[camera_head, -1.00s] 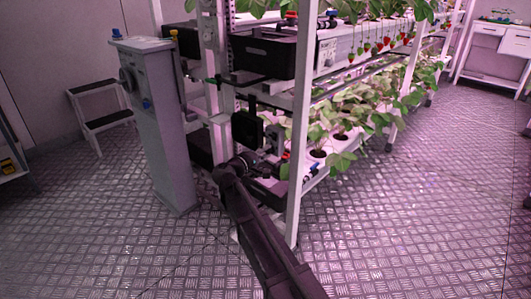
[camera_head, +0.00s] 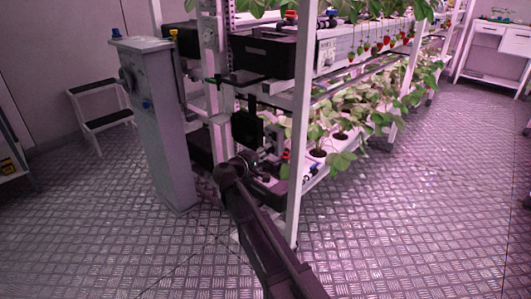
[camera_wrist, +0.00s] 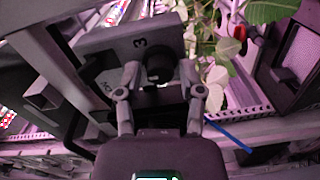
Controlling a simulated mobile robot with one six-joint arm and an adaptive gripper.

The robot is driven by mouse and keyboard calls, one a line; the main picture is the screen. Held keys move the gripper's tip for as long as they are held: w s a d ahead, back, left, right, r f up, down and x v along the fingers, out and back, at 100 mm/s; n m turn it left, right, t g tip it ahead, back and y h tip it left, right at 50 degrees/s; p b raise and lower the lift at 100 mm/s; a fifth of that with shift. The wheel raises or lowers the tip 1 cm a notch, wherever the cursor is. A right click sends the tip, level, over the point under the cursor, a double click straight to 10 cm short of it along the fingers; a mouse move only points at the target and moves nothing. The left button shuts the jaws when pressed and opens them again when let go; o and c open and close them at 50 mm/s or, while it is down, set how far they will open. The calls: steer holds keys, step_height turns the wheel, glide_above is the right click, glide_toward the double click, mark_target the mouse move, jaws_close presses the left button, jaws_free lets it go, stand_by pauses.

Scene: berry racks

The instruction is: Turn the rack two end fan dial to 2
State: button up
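The fan dial, a dark round knob (camera_wrist: 158,66), sits on a grey plate (camera_wrist: 112,58) in the wrist view. A "3" is printed on the plate, up and left of the knob. My gripper (camera_wrist: 160,74) points at the plate, with one fingertip on each side of the knob. A small gap seems to show between the fingertips and the knob; contact is unclear. The knob's pointer cannot be made out. In the head view my gripper is by the rack's lower end, and the dial is hidden.
A black square panel (camera_head: 247,129) is on the rack end above my wrist. A white rack post (camera_head: 299,140) stands close right of my arm. A grey pedestal (camera_head: 163,130) stands left. Strawberry plants (camera_head: 345,125) fill the shelf behind. Floor at right is clear.

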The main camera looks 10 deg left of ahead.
stand_by(0.4)
steer(key=v, duration=0.7)
steer(key=shift+s, duration=0.25)
stand_by(0.3)
steer(key=s+d+f+m+g+y+p, duration=0.1)
steer(key=s+d+f+m+g, duration=0.15)
steer(key=d, duration=0.55)
steer(key=s+d+f+m+g+p, duration=0.15)
steer(key=d+g, duration=0.25)
steer(key=d, duration=0.4)
steer(key=s+d+f+m+g+y+p, duration=0.1)
steer(key=d+f+g, duration=0.2)
steer(key=d, duration=0.5)
steer(key=s+d+f+m+g+y+p, duration=0.2)
steer(key=s+d+m+g+y+p, duration=0.45)
steer(key=s+d, duration=0.7)
step_height(320, 180, up, 37)
steer(key=s+a+n+t+y+p, duration=0.1)
steer(key=a+n+p, duration=0.1)
steer(key=p, duration=3.4)
steer(key=shift+s, duration=0.35)
